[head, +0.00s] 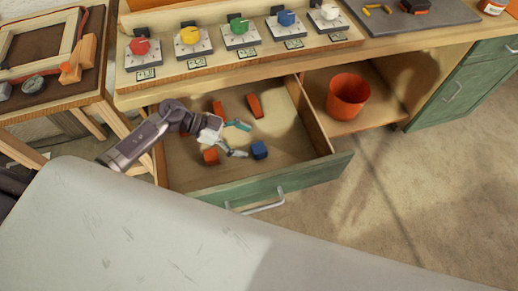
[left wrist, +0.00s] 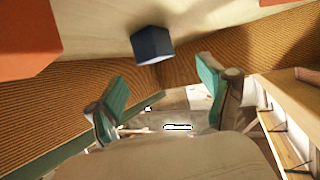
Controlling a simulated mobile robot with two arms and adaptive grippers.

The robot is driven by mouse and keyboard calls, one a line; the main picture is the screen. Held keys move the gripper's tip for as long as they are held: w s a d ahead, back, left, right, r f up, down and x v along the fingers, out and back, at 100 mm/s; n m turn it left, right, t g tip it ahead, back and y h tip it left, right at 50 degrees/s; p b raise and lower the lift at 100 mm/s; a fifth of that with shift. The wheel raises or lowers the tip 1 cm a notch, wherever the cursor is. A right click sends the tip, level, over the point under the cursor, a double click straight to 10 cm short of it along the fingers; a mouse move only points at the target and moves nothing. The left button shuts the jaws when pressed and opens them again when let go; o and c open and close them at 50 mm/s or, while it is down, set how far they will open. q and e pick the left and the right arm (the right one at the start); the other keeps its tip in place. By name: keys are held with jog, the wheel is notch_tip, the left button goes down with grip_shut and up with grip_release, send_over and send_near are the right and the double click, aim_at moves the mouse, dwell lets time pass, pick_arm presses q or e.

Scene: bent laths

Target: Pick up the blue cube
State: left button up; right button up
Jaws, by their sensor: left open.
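The blue cube (head: 259,149) lies on the floor of the open drawer (head: 262,188), near its green front. In the left wrist view the blue cube (left wrist: 152,44) shows above the gap between the fingers, apart from both. My left gripper (head: 244,140) is inside the drawer outline, just left of the cube, with its teal-tipped fingers spread and nothing between them. Its fingers also show in the left wrist view (left wrist: 162,88). My right gripper is in neither view.
An orange block (head: 211,155) lies left of the cube; more orange pieces (head: 254,105) lie farther back. Drawer walls surround them. The workbench with coloured knobs (head: 240,34) overhangs the back. An orange bucket (head: 348,96) stands on the shelf to the right.

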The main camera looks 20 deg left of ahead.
aim_at(259, 148)
pick_arm(q)
jog(key=shift+f+x, duration=0.2)
jog(key=shift+x, duration=2.55)
jog(key=shift+s+a, duration=0.15)
jog(key=shift+s, duration=0.1)
jog(key=c, duration=1.3)
jog(key=shift+o, duration=0.2)
jog(key=shift+r, duration=0.1)
